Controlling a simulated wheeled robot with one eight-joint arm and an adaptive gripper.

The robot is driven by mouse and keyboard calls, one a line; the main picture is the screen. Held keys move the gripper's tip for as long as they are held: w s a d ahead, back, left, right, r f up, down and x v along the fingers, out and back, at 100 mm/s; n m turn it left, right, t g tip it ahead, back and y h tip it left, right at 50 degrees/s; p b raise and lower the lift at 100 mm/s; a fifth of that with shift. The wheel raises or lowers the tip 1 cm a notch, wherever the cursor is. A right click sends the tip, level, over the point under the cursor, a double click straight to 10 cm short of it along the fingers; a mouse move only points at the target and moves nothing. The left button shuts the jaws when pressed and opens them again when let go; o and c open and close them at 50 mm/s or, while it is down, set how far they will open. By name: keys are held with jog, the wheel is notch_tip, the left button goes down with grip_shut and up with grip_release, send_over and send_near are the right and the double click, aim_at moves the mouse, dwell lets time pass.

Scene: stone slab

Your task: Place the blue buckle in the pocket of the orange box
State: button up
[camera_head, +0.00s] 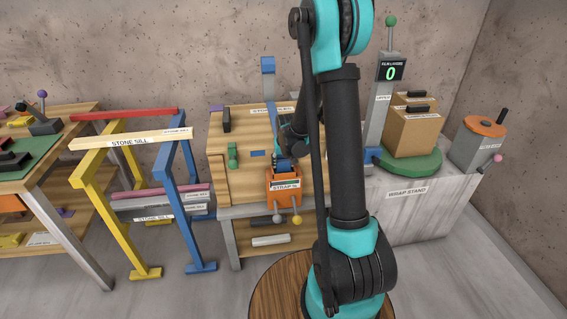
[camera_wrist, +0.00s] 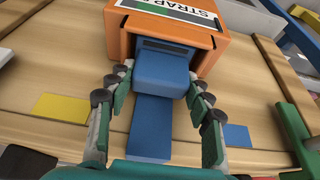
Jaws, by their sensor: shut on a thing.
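The blue buckle (camera_wrist: 162,73) is between the fingers of my gripper (camera_wrist: 155,95) in the wrist view, with a blue strap (camera_wrist: 151,128) running from it toward the camera. My gripper is shut on the buckle. The orange box (camera_wrist: 216,59), labelled as a strap box, lies just beyond the buckle. The buckle's far end is at the dark opening of the box; I cannot tell how deep it reaches. In the head view the orange box (camera_head: 284,199) hangs at the front of the wooden crate, and my gripper (camera_head: 283,164) is above it, partly hidden by my arm.
The wooden crate (camera_head: 240,138) sits on a grey-framed stand. A green latch (camera_head: 233,155) is on its left. Yellow and blue trestles (camera_head: 190,195) with a stone sill stand left. A wrap stand (camera_head: 411,195) with cardboard boxes (camera_head: 410,131) is at right. Yellow (camera_wrist: 61,107) and blue (camera_wrist: 237,136) patches flank my gripper.

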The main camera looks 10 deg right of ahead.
jog(key=shift+f, duration=0.1)
jog(key=o, duration=1.2)
jog(key=v, duration=1.2)
jog(key=s+d+f, duration=0.1)
jog(key=s+d, duration=0.1)
jog(key=s, duration=1.1)
jog(key=s+d+f, duration=0.2)
jog(key=s, duration=1.1)
jog(key=shift+f, duration=0.2)
